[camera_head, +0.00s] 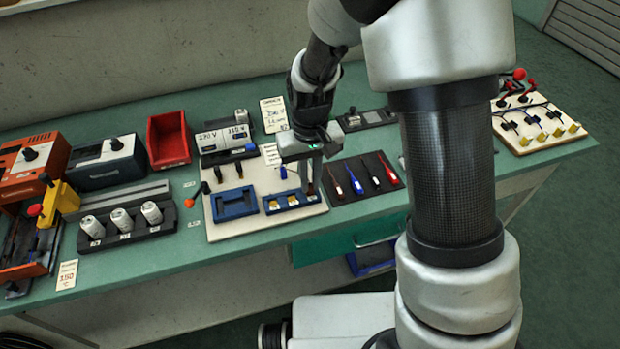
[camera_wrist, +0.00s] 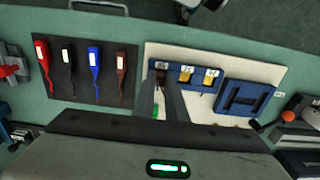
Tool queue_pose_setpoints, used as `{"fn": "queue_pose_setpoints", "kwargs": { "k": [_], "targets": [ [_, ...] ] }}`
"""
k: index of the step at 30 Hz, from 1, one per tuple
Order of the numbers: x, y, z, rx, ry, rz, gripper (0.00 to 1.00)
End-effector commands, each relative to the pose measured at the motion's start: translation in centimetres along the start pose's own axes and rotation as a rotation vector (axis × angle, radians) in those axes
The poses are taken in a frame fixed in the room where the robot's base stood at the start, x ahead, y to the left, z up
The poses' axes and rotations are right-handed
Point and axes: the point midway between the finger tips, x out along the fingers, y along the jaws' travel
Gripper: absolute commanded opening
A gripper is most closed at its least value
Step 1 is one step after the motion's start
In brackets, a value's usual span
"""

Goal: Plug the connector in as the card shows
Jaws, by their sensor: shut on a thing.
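My gripper (camera_head: 309,180) is shut on a dark brown connector (camera_wrist: 161,74) over the white board (camera_head: 222,232). The connector is at the end position of the blue block (camera_head: 266,206), at its right end in the head view and left end in the wrist view. Two yellow pieces (camera_wrist: 185,74) show in the block's other positions. I cannot tell whether the connector is seated or just above. My fingers (camera_wrist: 162,104) hide part of it. The white card (camera_head: 273,113) stands behind the board; its small print is not legible.
A black mat (camera_head: 340,196) with several coloured tools lies beside the board. A blue frame (camera_head: 235,204) sits on the board's other side. A voltage unit (camera_head: 222,138), a red bin (camera_head: 169,139) and a can rack (camera_head: 122,226) stand to the left.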

Motion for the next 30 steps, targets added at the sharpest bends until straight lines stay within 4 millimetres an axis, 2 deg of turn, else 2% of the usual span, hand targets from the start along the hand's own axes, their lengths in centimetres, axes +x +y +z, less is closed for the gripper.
{"fn": "queue_pose_setpoints", "kwargs": {
  "k": [4, 5, 6, 17, 30],
  "targets": [
    [0.0, 0.0, 0.0, 0.000, 0.000, 0.000, 0.00],
    [0.0, 0.0, 0.0, 0.000, 0.000, 0.000, 0.17],
    [0.0, 0.0, 0.0, 0.000, 0.000, 0.000, 0.19],
    [-0.2, 0.0, 0.0, 0.000, 0.000, 0.000, 0.19],
    [-2.0, 0.0, 0.0, 0.000, 0.001, 0.000, 0.19]
  ]
}}
